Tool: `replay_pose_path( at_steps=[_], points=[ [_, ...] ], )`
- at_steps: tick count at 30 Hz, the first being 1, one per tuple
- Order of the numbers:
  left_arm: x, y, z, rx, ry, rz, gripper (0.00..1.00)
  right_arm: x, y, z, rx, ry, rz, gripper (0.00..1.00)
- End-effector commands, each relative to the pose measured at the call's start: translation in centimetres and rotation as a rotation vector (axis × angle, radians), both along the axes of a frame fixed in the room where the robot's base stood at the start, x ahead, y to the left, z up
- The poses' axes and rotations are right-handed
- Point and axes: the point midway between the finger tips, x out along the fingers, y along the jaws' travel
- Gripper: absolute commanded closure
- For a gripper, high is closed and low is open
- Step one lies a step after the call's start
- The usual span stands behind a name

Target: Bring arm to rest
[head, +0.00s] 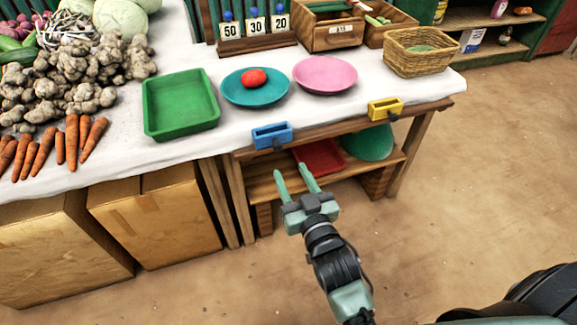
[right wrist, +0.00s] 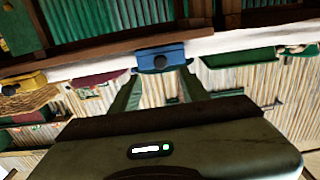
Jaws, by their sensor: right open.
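My right gripper (head: 296,183) is open and empty in the head view. Its two green fingers point toward the stall table and stand apart in front of its front edge, near the blue holder (head: 272,135). In the right wrist view the gripper's fingers (right wrist: 157,88) are spread, with the blue holder (right wrist: 161,58) seen beyond them and nothing between them. My left gripper is not in view.
The white-topped table (head: 130,130) bears a green tray (head: 181,104), a teal plate (head: 250,94) with a red tomato (head: 254,78), a pink plate (head: 325,75) and a basket (head: 419,53). A yellow holder (head: 384,109) is on its edge. Floor at right (head: 490,170) is clear.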

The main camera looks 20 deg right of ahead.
Motion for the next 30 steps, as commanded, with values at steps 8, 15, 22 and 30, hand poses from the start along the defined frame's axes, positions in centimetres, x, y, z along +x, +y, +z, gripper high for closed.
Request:
replay_pose_path(
  at_steps=[8, 15, 22, 30],
  points=[
    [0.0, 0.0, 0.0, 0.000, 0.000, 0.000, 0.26, -0.1, 0.0, 0.0, 0.000, 0.000, 0.000, 0.55],
    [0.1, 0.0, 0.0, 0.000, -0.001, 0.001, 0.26, -0.1, 0.0, -0.3, 0.000, 0.009, 0.000, 0.55],
    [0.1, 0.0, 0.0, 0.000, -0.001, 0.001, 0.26, -2.5, -1.0, -9.0, -0.033, 0.331, 0.007, 0.55],
    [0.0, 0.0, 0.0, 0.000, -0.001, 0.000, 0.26, -11.6, -2.8, -21.3, -0.101, 0.885, 0.049, 0.55]
  ],
)
